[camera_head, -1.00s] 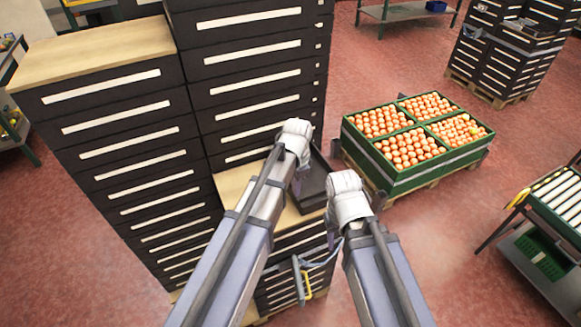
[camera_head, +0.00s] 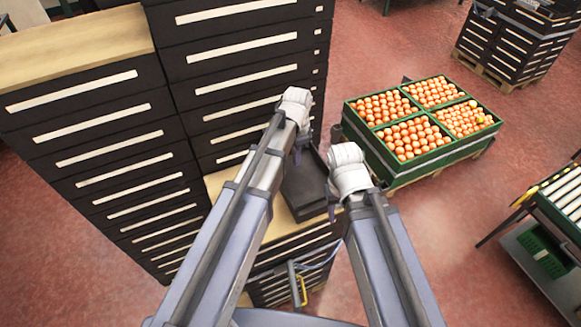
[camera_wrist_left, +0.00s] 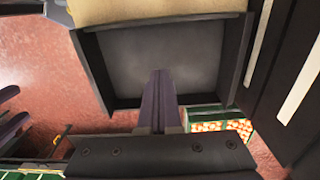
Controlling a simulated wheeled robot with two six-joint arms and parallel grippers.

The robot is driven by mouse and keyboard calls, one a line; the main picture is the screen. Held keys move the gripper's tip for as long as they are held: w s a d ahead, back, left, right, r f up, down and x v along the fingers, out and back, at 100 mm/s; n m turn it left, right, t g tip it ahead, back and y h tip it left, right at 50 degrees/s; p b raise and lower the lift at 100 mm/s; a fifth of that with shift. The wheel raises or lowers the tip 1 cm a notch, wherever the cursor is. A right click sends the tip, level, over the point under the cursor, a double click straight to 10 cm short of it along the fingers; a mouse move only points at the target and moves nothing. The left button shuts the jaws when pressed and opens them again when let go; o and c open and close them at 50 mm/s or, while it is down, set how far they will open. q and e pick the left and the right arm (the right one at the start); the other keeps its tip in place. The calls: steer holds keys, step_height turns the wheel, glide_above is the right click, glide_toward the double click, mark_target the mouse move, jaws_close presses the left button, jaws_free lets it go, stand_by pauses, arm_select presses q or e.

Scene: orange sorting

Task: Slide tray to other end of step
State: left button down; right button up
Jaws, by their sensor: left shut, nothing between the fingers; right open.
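The tray (camera_head: 304,192) is dark, shallow and open-topped. It lies at the right end of the low wood-topped step (camera_head: 276,224), and I see no load in it. In the left wrist view the tray (camera_wrist_left: 150,55) shows its bare floor and raised walls. My left gripper (camera_head: 297,153) is at the tray's far side; its shut fingers (camera_wrist_left: 160,74) overlap the tray's near wall in the wrist view, and contact is unclear. My right gripper (camera_head: 333,207) is open beside the tray's right front corner, and its fingers also show at the wrist view's left edge (camera_wrist_left: 10,110).
Tall dark drawer cabinets (camera_head: 235,65) stand behind and left of the step. A green crate of oranges (camera_head: 420,160) is close on the right. A roller stand (camera_head: 560,195) is further right. Red floor lies open between them.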

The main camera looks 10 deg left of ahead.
mark_target(296, 183)
arm_select(q)
step_height(296, 183, down, 11)
steer(key=b, duration=1)
steer(key=shift+w, duration=0.1)
steer(key=s+a, duration=0.1)
steer(key=s+a+r, duration=0.1)
steer(key=shift+a, duration=0.3)
steer(key=shift+s+a, duration=0.15)
steer(key=shift+a, duration=0.25)
